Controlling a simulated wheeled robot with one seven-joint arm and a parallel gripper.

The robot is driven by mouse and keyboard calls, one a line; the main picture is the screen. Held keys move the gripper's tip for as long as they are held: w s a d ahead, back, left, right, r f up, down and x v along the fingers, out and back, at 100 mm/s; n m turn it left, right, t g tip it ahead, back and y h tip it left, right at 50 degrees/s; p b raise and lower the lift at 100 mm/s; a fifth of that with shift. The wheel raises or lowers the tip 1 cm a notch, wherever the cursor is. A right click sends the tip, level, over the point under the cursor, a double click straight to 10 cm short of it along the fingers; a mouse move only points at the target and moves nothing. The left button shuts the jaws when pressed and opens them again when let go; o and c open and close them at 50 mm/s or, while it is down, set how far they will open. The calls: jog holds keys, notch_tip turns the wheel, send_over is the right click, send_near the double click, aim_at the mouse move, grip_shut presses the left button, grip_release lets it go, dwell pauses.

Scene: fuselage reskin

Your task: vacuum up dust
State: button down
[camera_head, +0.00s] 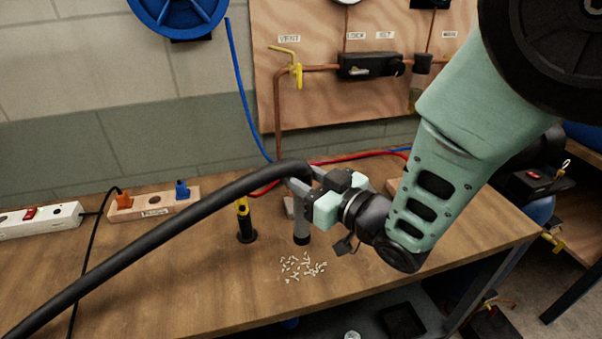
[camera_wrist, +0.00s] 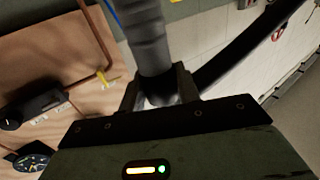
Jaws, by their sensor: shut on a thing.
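Pale dust chips (camera_head: 302,266) lie scattered in a small patch on the wooden workbench (camera_head: 200,285), near its front edge. My gripper (camera_head: 306,187) is shut on the grey vacuum nozzle (camera_head: 301,222), which hangs roughly upright with its dark end down, just behind the dust. I cannot tell whether its end touches the bench. The black vacuum hose (camera_head: 180,230) arches from the gripper to the lower left. In the wrist view the fingers (camera_wrist: 160,88) clasp the ribbed grey nozzle (camera_wrist: 148,40), with the black hose (camera_wrist: 240,55) behind.
A yellow-and-black tool (camera_head: 245,220) stands upright left of the nozzle. A wooden block with orange and blue plugs (camera_head: 153,204) and a white power strip (camera_head: 40,222) sit at the left. Red and blue hoses run behind. A plywood panel (camera_head: 350,100) with copper pipes stands at the back.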

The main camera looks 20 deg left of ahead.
aim_at(298, 202)
jog(key=shift+f+b, duration=1.75)
jog(key=shift+f, duration=1.35)
jog(key=shift+s+a+r, duration=0.15)
jog(key=shift+s+a, duration=0.05)
jog(key=shift+a, duration=0.15)
jog(key=shift+s+p, duration=1)
jog(key=shift+s, duration=1.1)
jog(key=shift+w+d+b, duration=0.9)
jog(key=shift+w+d, duration=0.85)
jog(key=shift+d, duration=0.9)
notch_tip(298, 202, up, 8)
jog(key=p, duration=0.5)
jog(key=shift+f, duration=0.25)
